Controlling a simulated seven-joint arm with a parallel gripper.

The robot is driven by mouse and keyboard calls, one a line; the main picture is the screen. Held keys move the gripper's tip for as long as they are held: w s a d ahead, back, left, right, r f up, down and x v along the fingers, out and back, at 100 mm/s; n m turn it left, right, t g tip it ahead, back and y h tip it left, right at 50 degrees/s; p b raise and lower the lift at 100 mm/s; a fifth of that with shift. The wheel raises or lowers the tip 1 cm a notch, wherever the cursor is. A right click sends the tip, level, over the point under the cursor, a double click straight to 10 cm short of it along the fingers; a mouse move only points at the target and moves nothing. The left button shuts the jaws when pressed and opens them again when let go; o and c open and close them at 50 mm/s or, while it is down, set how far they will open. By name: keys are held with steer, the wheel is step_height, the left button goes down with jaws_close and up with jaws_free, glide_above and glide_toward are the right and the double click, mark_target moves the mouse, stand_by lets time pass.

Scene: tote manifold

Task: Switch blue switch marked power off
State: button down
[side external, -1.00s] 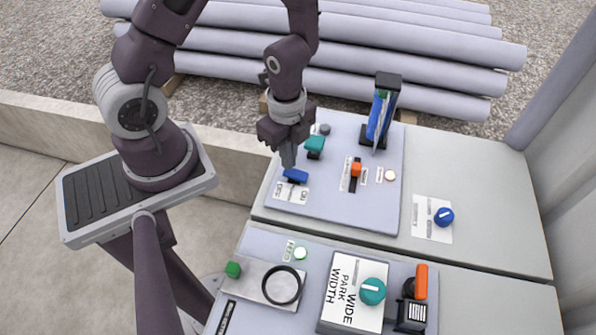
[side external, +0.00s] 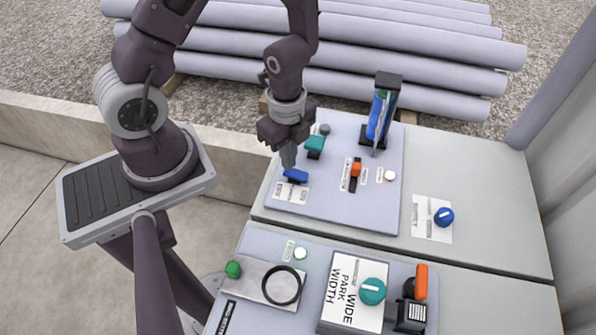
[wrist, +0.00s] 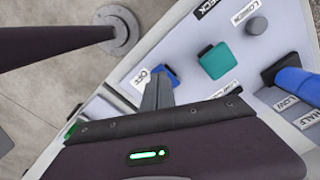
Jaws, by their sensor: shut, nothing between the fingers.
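The blue switch (side external: 297,175) sits at the front left of the upper light-grey panel, with small white labels below it that are too small to read in the side view. In the wrist view the blue switch (wrist: 172,76) is partly hidden behind my fingers, with a label reading OFF (wrist: 143,78) to its left. My gripper (side external: 288,165) is shut and empty, pointing down right at the switch's left end. In the wrist view my fingertips (wrist: 158,80) overlap the switch's near side. I cannot tell whether they touch it.
A teal knob (side external: 315,144) stands just behind the switch. An orange slider (side external: 356,169), a tall blue device (side external: 381,110) and a blue dial (side external: 444,217) are farther right. The lower panel holds a green button (side external: 233,269), a black ring (side external: 283,285) and a teal dial (side external: 372,291).

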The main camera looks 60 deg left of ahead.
steer(key=shift+f, duration=0.95)
stand_by(0.7)
steer(key=shift+r, duration=3.5)
